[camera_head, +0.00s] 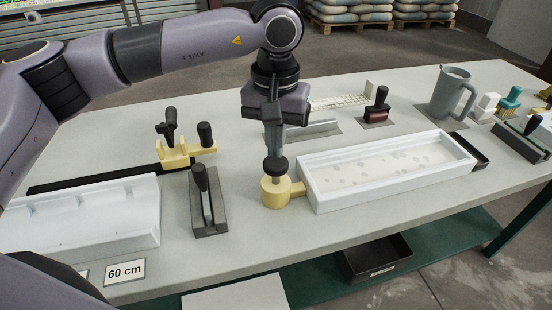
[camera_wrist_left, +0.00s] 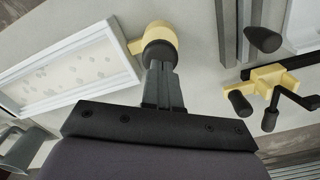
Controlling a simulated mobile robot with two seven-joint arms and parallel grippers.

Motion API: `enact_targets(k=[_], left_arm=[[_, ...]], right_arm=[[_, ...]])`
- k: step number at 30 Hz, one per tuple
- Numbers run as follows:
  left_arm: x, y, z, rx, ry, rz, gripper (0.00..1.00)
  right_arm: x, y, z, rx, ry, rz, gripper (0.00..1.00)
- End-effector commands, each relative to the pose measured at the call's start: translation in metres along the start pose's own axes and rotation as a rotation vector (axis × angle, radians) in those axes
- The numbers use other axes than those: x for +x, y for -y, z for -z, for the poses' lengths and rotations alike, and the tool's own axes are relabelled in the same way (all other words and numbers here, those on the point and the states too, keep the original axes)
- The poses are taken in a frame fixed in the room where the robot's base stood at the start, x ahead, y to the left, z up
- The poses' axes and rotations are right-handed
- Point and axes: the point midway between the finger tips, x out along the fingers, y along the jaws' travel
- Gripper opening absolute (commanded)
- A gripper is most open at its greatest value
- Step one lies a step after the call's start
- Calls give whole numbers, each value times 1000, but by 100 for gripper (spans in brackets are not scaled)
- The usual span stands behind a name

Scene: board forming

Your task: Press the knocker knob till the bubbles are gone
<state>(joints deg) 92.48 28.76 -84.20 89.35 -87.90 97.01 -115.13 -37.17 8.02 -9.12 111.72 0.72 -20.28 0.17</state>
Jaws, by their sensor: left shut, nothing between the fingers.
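The knocker is a yellow cylinder (camera_head: 275,193) joined by a short yellow arm to the left end of the white tray (camera_head: 318,203). Its black knob (camera_head: 276,166) sits on top. The tray holds pale liquid with several greyish bubbles (camera_head: 395,160) on its surface. My left gripper (camera_head: 273,151) points down, shut and empty, with its fingertips right over the knob and seemingly touching it. In the left wrist view, the shut fingers (camera_wrist_left: 162,78) partly hide the knob (camera_wrist_left: 157,53), and the yellow cylinder (camera_wrist_left: 160,33) shows behind. My right gripper is not in view.
Left of the knocker stand a grey block with a black handle (camera_head: 208,215) and a yellow tool with black knobs (camera_head: 180,153). A white mould (camera_head: 90,220) lies further left. A black-handled roller (camera_head: 376,108) and a grey jug (camera_head: 452,92) stand behind the tray.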

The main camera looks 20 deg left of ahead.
Motion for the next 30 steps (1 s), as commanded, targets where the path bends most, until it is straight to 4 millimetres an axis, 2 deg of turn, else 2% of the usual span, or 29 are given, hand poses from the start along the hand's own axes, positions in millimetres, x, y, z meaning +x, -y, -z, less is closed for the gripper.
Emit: enact_targets(k=[14, 25, 26, 30], left_arm=[[2, 0, 0, 0, 0, 0, 0], [43, 0, 0, 0, 2, 0, 0], [36, 0, 0, 0, 0, -1, 0], [37, 0, 0, 0, 1, 0, 0]], right_arm=[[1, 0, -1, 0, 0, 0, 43], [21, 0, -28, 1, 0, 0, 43], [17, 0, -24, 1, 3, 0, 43], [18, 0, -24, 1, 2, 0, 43]])
